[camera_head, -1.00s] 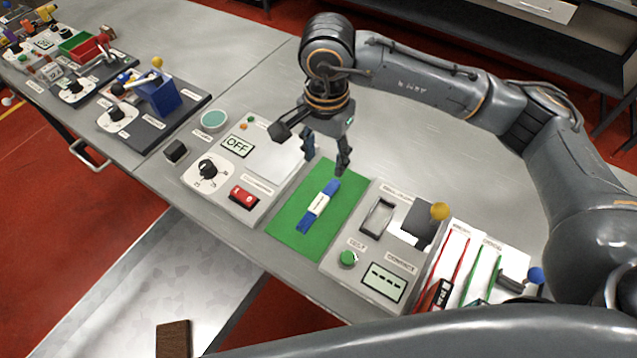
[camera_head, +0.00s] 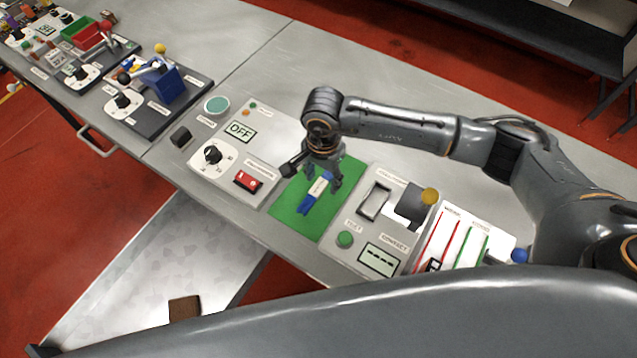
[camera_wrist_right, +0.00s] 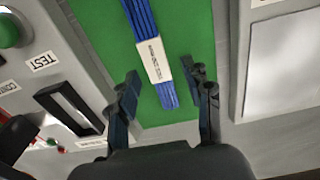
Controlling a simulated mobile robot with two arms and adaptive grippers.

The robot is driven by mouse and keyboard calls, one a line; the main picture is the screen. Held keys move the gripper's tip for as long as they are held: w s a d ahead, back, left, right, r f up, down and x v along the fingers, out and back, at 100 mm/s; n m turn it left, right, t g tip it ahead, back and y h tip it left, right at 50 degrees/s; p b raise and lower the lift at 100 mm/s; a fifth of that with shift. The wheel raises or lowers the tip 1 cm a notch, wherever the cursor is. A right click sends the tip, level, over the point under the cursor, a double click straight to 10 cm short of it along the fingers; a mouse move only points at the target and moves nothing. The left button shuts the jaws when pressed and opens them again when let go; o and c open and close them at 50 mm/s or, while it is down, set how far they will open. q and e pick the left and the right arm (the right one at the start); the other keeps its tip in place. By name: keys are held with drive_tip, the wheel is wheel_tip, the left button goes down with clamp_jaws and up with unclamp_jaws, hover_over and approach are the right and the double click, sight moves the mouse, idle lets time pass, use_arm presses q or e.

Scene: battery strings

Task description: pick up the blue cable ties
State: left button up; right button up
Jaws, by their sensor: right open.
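The blue cable ties, a bundle with a white paper band, lie on a green mat (camera_head: 288,208). In the head view the near end of the blue cable ties (camera_head: 306,205) shows, and my right gripper hides the far part. In the right wrist view the blue cable ties (camera_wrist_right: 145,30) run from the top edge to between the fingers, with the white band (camera_wrist_right: 154,60) near the fingertips. My right gripper (camera_head: 325,181) is open above the mat, its fingers (camera_wrist_right: 160,84) on either side of the bundle's end. My left gripper is not in view.
Left of the mat is a grey panel with a dial (camera_head: 212,154) and a red switch (camera_head: 247,181). To the right is a panel with a green button (camera_head: 345,239) and a yellow knob (camera_head: 430,195). Bare table (camera_head: 290,80) lies beyond.

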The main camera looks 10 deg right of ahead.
clamp_jaws()
idle(0.3)
